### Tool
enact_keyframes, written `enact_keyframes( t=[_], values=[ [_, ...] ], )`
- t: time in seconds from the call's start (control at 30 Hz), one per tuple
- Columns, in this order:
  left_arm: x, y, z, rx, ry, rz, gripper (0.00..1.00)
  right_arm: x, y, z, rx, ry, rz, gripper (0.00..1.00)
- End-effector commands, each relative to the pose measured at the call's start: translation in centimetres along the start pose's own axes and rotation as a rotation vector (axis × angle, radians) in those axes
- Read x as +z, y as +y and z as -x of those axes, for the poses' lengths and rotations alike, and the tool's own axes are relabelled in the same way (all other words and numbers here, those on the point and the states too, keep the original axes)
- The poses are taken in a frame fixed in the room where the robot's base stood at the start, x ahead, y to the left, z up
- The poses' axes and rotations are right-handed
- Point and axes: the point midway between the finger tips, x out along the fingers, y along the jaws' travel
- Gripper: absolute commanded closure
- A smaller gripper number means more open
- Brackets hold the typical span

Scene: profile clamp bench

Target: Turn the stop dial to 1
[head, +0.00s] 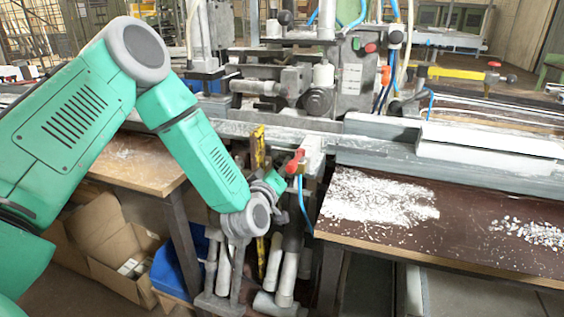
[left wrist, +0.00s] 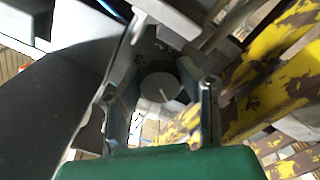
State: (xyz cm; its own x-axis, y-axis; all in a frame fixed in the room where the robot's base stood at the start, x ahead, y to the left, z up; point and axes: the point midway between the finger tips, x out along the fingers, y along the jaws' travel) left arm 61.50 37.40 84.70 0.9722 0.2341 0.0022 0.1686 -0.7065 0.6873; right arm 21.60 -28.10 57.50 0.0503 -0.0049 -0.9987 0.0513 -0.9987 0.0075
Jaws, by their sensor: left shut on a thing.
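The stop dial (left wrist: 160,86) is a round grey knob with a pale pointer line, in the middle of the left wrist view. A grey plate behind it has small dark marks (left wrist: 137,58) that I cannot read surely. My left gripper (left wrist: 158,98) has one finger on each side of the dial and is shut on it. In the head view my left gripper (head: 274,182) is at the machine's front, below a red-handled lever (head: 294,161). The dial is hidden there. My right gripper is not in view.
A worn yellow bar (head: 258,150) stands close beside the gripper. A blue hose (head: 303,200) hangs to its right. A brown bench top (head: 440,225) with white shavings lies at the right. A cardboard box (head: 110,250) and a blue bin (head: 170,272) are below left.

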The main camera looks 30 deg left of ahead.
Motion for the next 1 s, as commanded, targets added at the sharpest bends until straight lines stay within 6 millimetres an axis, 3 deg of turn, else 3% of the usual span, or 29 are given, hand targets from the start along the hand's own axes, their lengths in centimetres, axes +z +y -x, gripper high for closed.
enact_keyframes(
  t=[0.43, 1.0],
  values=[
    [0.3, -0.4, 0.3, -0.008, -0.012, -0.331, 0.97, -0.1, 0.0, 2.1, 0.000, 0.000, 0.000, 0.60],
    [0.5, -0.6, 0.3, -0.009, -0.016, -0.436, 0.97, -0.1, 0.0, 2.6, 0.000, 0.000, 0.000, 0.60]
  ],
)
